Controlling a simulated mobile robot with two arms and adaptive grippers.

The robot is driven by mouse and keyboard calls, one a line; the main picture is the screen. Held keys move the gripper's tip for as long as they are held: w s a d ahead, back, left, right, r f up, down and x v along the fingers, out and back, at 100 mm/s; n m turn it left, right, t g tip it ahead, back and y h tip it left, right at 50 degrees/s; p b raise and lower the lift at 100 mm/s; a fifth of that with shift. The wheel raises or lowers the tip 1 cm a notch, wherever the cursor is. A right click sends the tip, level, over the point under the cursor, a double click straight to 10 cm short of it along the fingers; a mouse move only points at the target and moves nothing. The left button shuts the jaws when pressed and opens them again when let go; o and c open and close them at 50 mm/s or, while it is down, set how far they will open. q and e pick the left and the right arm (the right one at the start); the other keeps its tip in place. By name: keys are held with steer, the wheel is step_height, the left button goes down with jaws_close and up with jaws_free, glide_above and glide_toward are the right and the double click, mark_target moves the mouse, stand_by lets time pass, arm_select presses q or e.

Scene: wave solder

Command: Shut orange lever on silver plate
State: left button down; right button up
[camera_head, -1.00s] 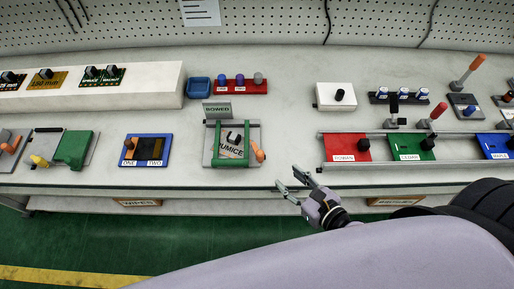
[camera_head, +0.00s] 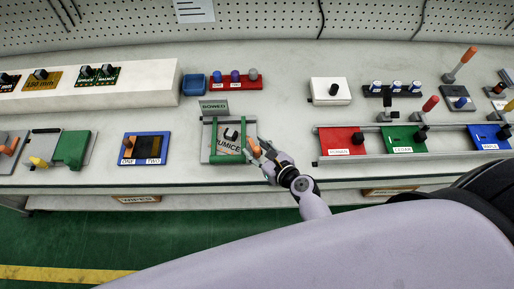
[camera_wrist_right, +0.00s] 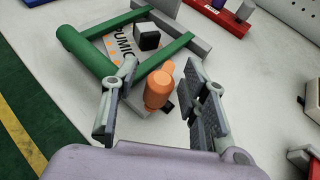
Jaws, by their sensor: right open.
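The silver plate (camera_head: 207,143) lies near the table's front edge, carrying a green frame (camera_head: 214,140) and a card lettered PUMICE (camera_head: 228,147). Its orange lever (camera_head: 252,146) stands at the plate's right side. My right gripper (camera_head: 261,151) is at the lever. In the right wrist view the orange lever (camera_wrist_right: 158,90) shows between the two spread fingers of the right gripper (camera_wrist_right: 162,78), with a visible gap on each side. The lever's base is partly hidden behind its own handle. My left gripper is not in view.
A BOWED sign (camera_head: 214,107) stands just behind the plate. A blue-framed board (camera_head: 145,135) lies to the left. A rail (camera_head: 318,150) with red, green and blue plates lies to the right. Bare table separates these from the silver plate.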

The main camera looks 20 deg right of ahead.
steer(key=shift+c, duration=0.2)
steer(key=shift+c, duration=0.7)
jaws_close()
steer(key=n+g+y+b, duration=0.1)
steer(key=n+y, duration=0.1)
steer(key=d+n+g+y, duration=0.1)
steer(key=shift+w+f+n+y+b, duration=0.1)
steer(key=shift+w+n+y+b, duration=0.05)
steer(key=shift+n+y+b, duration=0.25)
steer(key=n+g+y, duration=0.1)
steer(key=n+g+y+b, duration=0.1)
steer(key=n+g+y, duration=0.1)
steer(key=shift+w+d+n+b, duration=0.25)
steer(key=shift+d+n+b, duration=0.05)
steer(key=shift+d+b, duration=0.1)
steer(key=n+g+y+b, duration=0.1)
steer(key=n+g, duration=0.1)
steer(key=n+g+y+b, duration=0.1)
steer(key=n+g+b, duration=0.1)
steer(key=shift+w+d+g, duration=0.2)
steer(key=shift+w+g, duration=0.1)
steer(key=shift+w, duration=0.1)
steer(key=shift+w+d+n+g+b, duration=0.15)
steer(key=shift+n+g+b, duration=0.65)
steer(key=shift+n+g, duration=0.55)
